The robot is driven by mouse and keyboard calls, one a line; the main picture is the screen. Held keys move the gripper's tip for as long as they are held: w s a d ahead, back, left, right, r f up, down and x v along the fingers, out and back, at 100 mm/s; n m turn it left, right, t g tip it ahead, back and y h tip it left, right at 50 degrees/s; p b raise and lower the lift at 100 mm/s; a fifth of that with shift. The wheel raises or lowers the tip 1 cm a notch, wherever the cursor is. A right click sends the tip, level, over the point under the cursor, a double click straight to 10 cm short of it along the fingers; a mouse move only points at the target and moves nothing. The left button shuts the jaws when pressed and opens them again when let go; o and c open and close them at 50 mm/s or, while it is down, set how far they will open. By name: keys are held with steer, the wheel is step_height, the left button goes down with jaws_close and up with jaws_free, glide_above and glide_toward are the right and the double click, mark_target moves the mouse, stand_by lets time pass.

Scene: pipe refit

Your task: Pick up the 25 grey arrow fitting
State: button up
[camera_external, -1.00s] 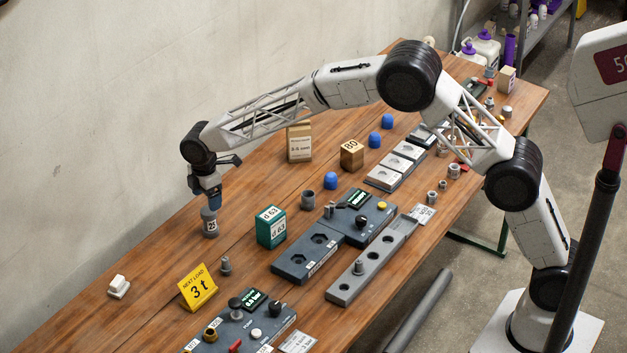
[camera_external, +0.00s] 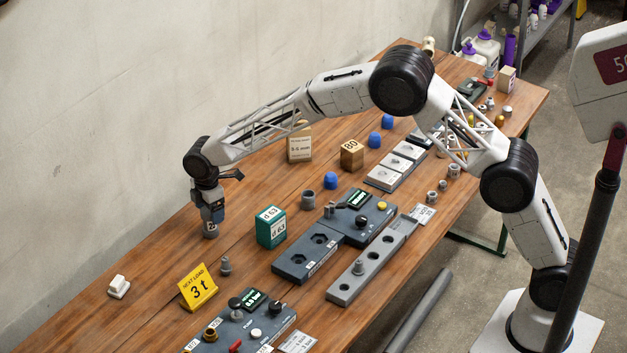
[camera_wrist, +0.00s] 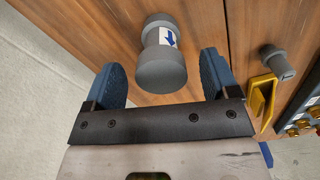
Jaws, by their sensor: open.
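The 25 grey arrow fitting (camera_external: 210,232) stands upright on the wooden bench near the wall, left of the green box. In the wrist view the fitting (camera_wrist: 162,68) is a grey spool shape with wider ends and a white label bearing a blue arrow. My gripper (camera_external: 211,217) points down over it and hides its upper part in the outside view. In the wrist view my gripper (camera_wrist: 160,62) is open, with one blue finger on each side of the fitting. Gaps show between the fingers and the fitting; it is not clamped.
A green d 63 box (camera_external: 271,228) stands to the right. A white block (camera_external: 119,287) lies to the left. A dark socket block (camera_external: 308,254) lies farther right. Bench around the fitting is clear.

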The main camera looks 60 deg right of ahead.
steer(key=shift+f, duration=1.4)
steer(key=c, duration=1)
steer(key=shift+c, duration=0.2)
steer(key=shift+r, duration=0.1)
steer(key=shift+r, duration=4.95)
